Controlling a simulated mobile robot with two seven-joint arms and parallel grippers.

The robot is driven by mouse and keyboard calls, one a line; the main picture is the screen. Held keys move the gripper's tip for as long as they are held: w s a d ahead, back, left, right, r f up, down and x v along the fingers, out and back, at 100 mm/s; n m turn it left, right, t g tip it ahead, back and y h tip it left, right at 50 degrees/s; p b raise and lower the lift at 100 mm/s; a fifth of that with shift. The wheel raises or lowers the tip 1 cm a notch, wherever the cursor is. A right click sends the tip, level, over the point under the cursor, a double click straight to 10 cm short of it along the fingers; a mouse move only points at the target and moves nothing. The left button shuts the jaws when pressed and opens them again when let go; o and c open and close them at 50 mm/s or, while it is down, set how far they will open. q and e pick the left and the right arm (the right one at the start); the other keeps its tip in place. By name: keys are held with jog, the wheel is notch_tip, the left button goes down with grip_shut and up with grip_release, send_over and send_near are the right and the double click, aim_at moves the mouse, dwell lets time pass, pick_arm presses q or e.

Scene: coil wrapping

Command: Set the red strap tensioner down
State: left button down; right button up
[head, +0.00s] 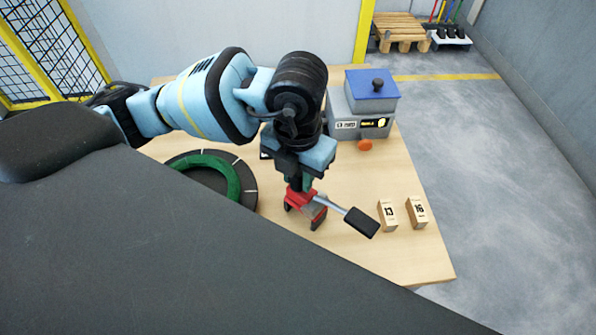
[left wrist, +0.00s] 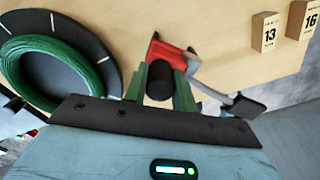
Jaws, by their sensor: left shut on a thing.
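The red strap tensioner (head: 302,198) is at the middle of the wooden table in the head view, with a grey lever ending in a black grip (head: 361,222) that points right. My left gripper (head: 298,182) is above it and shut on it. In the left wrist view the green fingers (left wrist: 160,88) close around the tensioner's top, and its red body (left wrist: 170,54) shows beyond them. I cannot tell whether the tensioner's base touches the table. My right gripper is in neither view.
A green coil (head: 233,180) lies on a black round plate (head: 250,199) left of the tensioner. Blocks marked 13 (head: 387,215) and 16 (head: 416,213) stand to the right. A grey machine with a blue top (head: 370,90) and an orange knob (head: 365,145) is behind. Bare tabletop (head: 400,262) lies in front.

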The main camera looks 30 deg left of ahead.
pick_arm(q)
jog(key=c, duration=1.1)
grip_release()
jog(key=shift+f, duration=0.1)
jog(key=shift+c, duration=0.2)
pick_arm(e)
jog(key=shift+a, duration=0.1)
pick_arm(q)
jog(key=shift+r, duration=0.4)
notch_tip(320, 180, up, 12)
jog(key=p, duration=0.1)
jog(key=shift+f+p, duration=0.25)
jog(key=shift+p, duration=0.05)
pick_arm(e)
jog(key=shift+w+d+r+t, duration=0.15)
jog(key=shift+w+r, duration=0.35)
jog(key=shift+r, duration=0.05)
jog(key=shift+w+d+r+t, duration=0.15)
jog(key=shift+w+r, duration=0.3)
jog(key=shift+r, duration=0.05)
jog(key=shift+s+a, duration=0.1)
